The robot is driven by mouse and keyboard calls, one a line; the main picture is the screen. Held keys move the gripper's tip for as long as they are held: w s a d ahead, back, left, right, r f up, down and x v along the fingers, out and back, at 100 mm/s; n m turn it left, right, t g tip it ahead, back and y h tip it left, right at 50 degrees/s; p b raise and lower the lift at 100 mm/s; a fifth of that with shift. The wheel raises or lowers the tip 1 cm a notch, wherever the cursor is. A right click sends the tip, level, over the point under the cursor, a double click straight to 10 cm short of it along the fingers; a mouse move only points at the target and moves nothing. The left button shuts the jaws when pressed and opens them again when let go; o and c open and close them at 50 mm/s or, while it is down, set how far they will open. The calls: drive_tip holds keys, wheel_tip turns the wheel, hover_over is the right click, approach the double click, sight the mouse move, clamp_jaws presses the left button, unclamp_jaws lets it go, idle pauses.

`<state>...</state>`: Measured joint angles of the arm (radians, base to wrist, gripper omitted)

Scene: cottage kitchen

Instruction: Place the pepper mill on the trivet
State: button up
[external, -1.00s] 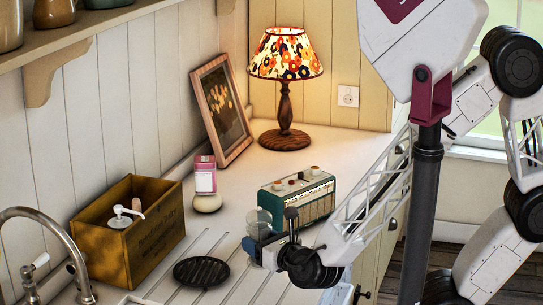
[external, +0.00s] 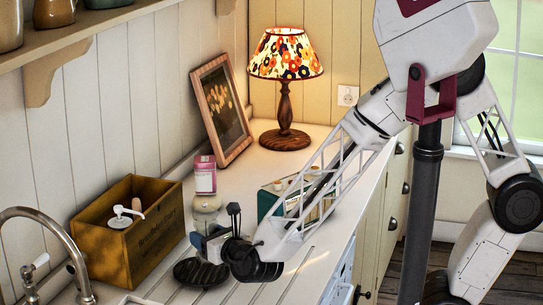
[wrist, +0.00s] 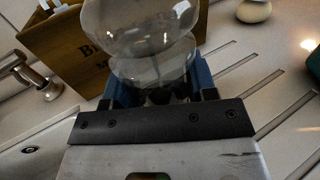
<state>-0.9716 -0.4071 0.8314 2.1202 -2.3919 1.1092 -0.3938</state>
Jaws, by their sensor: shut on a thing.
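My gripper (external: 208,240) is shut on a clear glass object with rounded bulges, which I take as the pepper mill (wrist: 150,45). In the wrist view the mill stands up between the blue fingers (wrist: 203,78). In the external view the see-through mill is hard to make out against the pale things behind it. The trivet (external: 190,276) is a round, black, ribbed disc lying on the counter. My gripper is above and slightly right of it in the external view, and my wrist covers its right part. I cannot tell the exact height of the mill over it.
A wooden crate (external: 112,252) with a white pump bottle stands left of the trivet. Behind the gripper are a pink-and-white carton (external: 205,178) and a pale rounded object (wrist: 254,11). A green radio (external: 268,203), lamp (external: 285,112) and picture frame (external: 205,95) stand farther back. A tap (external: 60,235) is at left.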

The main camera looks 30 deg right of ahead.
drive_tip(key=shift+w+a+f, duration=0.1)
drive_tip(key=shift+w+a, duration=0.65)
drive_tip(key=shift+f, duration=1.75)
drive_tip(key=shift+f, duration=0.15)
drive_tip(key=o, duration=1)
drive_tip(key=shift+r, duration=0.2)
drive_tip(key=shift+v, duration=6)
